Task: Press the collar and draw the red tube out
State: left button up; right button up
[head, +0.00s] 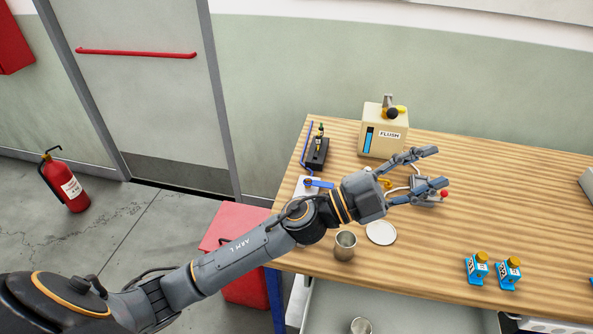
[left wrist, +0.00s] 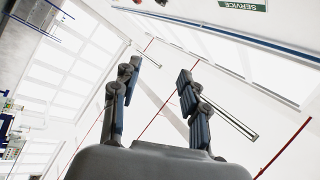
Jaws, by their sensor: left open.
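My left gripper (head: 441,167) reaches over the table from the left, its fingers spread wide and pointing right. It holds nothing that I can see. In the left wrist view the open fingers (left wrist: 160,75) have only walls and ceiling behind them. A small red knob-like end (head: 444,193) shows just by the lower finger; I cannot tell whether it touches. The part below it is mostly hidden by the gripper. A thin pale line and a yellow piece (head: 386,183) show beside the wrist. I cannot make out a red tube or its collar. My right gripper is not in view.
A cream FLUSH tank (head: 370,151) stands at the back. A black block with a fitting (head: 317,154) and a blue lever (head: 319,183) are at left.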

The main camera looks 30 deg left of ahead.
pick_arm(q)
jog(key=s+d+f+m+g+y, duration=0.1)
jog(key=s+d+f+m+g, duration=0.15)
jog(key=m+g, duration=0.35)
jog(key=s+d+f+m+g, duration=0.1)
jog(key=f+m+g, duration=0.2)
jog(key=m+g, duration=0.25)
jog(key=w+a+f+m+g+y, duration=0.1)
jog(key=a+f+g+y, duration=0.1)
jog(key=a+f+y, duration=0.45)
jog(key=w+a+n+y, duration=0.1)
jog(key=a+y, duration=0.2)
jog(key=a, duration=0.4)
jog(key=w+a+n+y, duration=0.1)
jog(key=a+y, duration=0.2)
jog(key=a, duration=0.4)
jog(key=w+a+n+y, duration=0.1)
jog(key=a+y, duration=0.3)
jog(key=a, duration=0.3)
jog(key=shift+w+a+f, duration=0.2)
jog(key=shift+w+a, duration=0.2)
jog(key=shift+a+f+p, duration=0.1)
jog(key=shift+f+p, duration=0.1)
jog(key=shift+p, duration=0.1)
notch_tip(320, 180, down, 12)
jog(key=p, duration=0.3)
jog(key=shift+f+p, duration=0.1)
jog(key=shift+p, duration=0.2)
jog(key=shift+f, duration=0.6)
